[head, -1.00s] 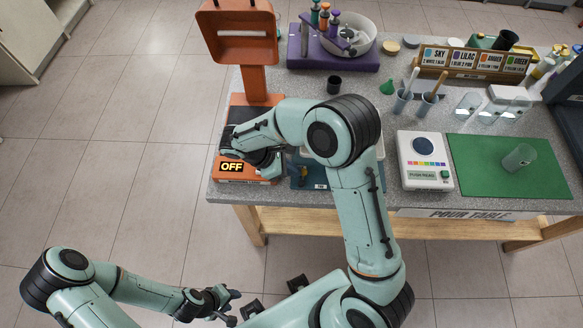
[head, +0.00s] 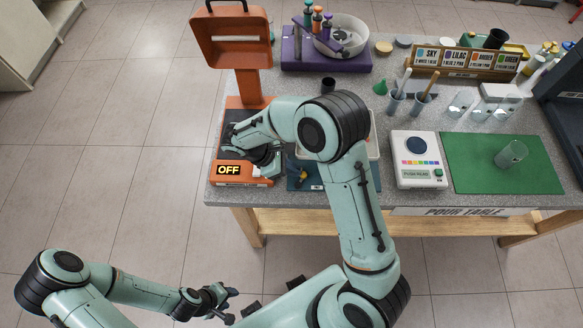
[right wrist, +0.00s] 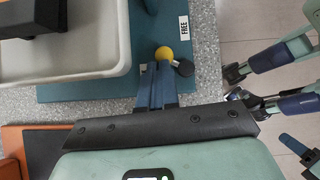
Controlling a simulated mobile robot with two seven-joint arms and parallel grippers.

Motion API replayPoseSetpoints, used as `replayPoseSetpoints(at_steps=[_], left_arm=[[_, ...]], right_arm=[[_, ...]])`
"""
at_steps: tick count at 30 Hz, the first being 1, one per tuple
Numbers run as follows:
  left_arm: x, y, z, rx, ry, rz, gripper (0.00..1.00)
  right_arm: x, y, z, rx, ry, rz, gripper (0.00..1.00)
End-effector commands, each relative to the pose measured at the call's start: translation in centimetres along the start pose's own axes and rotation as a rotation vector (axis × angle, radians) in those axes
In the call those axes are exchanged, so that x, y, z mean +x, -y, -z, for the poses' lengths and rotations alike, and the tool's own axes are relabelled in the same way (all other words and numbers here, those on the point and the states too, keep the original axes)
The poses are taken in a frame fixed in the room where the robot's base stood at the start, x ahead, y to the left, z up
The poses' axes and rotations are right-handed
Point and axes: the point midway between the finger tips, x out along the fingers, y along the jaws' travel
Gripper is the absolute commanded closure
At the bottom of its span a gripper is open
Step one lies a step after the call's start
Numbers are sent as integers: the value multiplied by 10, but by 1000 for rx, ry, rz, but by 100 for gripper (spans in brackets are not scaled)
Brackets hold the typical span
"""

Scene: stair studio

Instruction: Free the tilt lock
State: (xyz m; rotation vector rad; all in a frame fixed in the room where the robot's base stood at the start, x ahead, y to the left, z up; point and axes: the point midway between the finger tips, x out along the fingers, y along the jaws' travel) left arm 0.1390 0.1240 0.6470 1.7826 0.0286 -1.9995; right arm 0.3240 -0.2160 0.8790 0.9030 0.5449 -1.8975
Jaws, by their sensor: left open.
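A white label on the plate reads FREE. In the head view the yellow part (head: 302,175) shows just right of my right gripper (head: 276,163). In the right wrist view my right gripper's blue fingers (right wrist: 155,72) lie side by side, shut, with their tips close to the yellow ball. Whether they touch it I cannot tell. My left gripper (head: 232,300) is open and empty, low in the head view, away from the table.
An orange stand (head: 250,88) with a box showing OFF (head: 229,169) is left of the plate. A pale tray (right wrist: 112,62) sits on the plate. A white meter (head: 418,160) and green mat (head: 480,165) are right. Floor is free left of the table.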

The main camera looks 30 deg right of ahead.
Motion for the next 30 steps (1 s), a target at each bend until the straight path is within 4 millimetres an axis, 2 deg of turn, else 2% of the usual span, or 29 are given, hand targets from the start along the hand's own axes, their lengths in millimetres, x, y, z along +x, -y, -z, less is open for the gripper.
replayPoseSetpoints(at_steps=[16, 30], left_arm=[[0, 0, 0, 0, 0, 0, 58], [4, 2, -2, -1, 3, 1, 58]], right_arm=[[0, 0, 0, 0, 0, -1, 100], [-4, 14, 5, 0, 0, -1, 100]])
